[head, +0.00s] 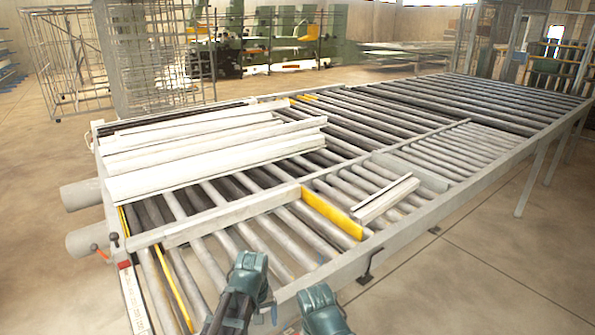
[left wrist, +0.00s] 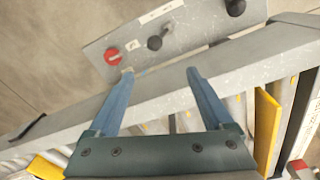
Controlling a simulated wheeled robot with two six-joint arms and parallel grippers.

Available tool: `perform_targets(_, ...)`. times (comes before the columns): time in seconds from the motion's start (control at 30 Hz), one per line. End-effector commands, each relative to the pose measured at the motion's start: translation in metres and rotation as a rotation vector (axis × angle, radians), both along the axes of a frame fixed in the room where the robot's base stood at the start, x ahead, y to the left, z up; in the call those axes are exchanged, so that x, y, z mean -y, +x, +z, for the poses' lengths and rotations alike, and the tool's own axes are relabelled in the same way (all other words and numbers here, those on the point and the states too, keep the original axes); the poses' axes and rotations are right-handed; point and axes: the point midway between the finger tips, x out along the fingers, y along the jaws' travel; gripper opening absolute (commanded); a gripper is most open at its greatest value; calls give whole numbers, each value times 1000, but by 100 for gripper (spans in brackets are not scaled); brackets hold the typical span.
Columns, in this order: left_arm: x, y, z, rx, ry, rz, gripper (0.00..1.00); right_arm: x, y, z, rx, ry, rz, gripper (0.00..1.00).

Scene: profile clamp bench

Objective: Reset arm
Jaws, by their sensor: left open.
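My left gripper (left wrist: 160,73) shows in the left wrist view with its two blue fingers spread wide and nothing between them. Its fingertips lie over a grey panel (left wrist: 108,42) with a red knob (left wrist: 112,55) and black knobs. Whether they touch it I cannot tell. In the head view, teal parts of my arms show at the bottom middle, at the near edge of the roller bench. The jaws are not clear there, and my right gripper's fingers do not show.
Long pale profiles (head: 215,155) lie across the rollers at the back left of the bench. A short profile (head: 385,198) lies on the right, near a yellow strip (head: 332,213). A grey crossbar (head: 215,218) spans the front rollers. Wire cages (head: 70,65) stand behind; the floor right is clear.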

Motion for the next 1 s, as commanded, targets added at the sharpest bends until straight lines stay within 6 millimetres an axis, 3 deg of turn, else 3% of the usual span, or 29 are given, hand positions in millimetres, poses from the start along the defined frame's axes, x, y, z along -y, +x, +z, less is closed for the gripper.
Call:
perform_targets(0.2, -40, -31, 0, 18, 9, -152, 84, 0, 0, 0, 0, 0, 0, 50)
perform_targets(0.47, -71, -57, 0, 34, 22, -296, 84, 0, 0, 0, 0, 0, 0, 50)
perform_targets(0.67, -39, -64, -25, 4, 38, -378, 84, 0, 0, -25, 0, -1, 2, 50)
perform_targets(1.0, 14, -92, -67, -56, 82, -534, 84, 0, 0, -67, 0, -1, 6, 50)
